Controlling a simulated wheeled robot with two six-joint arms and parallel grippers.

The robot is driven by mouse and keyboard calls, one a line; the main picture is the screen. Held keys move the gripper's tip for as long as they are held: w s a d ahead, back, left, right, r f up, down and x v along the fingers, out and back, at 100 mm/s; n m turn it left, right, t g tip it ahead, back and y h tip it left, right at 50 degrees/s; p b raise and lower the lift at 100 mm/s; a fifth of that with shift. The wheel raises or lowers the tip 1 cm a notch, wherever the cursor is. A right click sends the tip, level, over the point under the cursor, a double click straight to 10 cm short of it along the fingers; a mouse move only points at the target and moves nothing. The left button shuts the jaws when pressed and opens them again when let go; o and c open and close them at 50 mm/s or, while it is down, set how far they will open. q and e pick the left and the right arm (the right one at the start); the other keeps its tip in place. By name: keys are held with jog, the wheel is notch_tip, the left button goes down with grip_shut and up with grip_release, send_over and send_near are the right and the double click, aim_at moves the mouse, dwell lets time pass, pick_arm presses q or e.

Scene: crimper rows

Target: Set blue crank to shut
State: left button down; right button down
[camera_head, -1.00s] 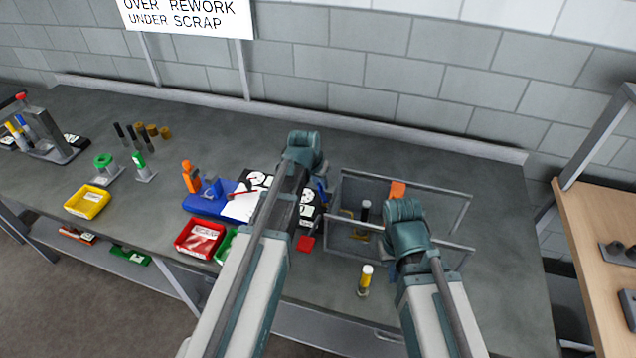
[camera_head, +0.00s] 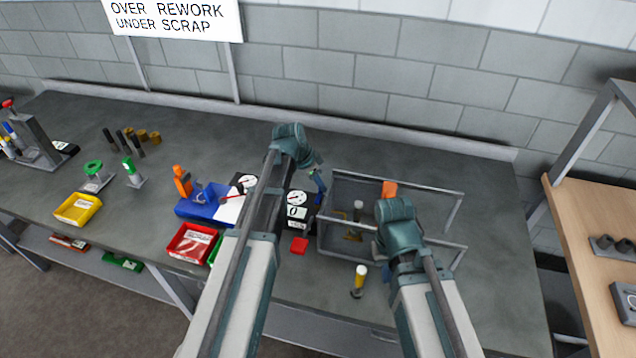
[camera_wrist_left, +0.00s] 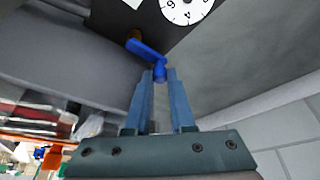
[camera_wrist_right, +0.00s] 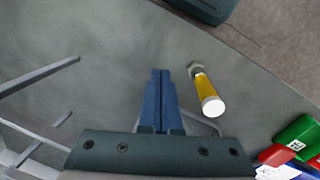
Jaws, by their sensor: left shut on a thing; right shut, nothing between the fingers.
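The blue crank (camera_wrist_left: 147,49) sticks out from the side of a black box (camera_wrist_left: 118,12) with a white dial (camera_wrist_left: 187,8). My left gripper (camera_wrist_left: 162,74) is shut on the knob at the crank's outer end. In the head view the black dial box (camera_head: 298,212) stands just right of my left forearm, and the left fingers (camera_head: 316,176) reach down at its right side. There the fingers and the crank are hard to tell apart. My right gripper (camera_wrist_right: 160,72) is shut and empty above the bench; its fingertips are largely hidden in the head view.
A grey wire-frame bin (camera_head: 340,250) stands right of the dial box. A yellow cylinder with a white top (camera_head: 360,277) stands in front of it. Red (camera_head: 192,243) and yellow (camera_head: 78,209) trays lie to the left. The bench (camera_head: 490,200) is clear at right.

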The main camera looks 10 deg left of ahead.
dwell(0.4)
pick_arm(q)
jog(key=c, duration=0.8)
grip_release()
jog(key=shift+o, duration=0.2)
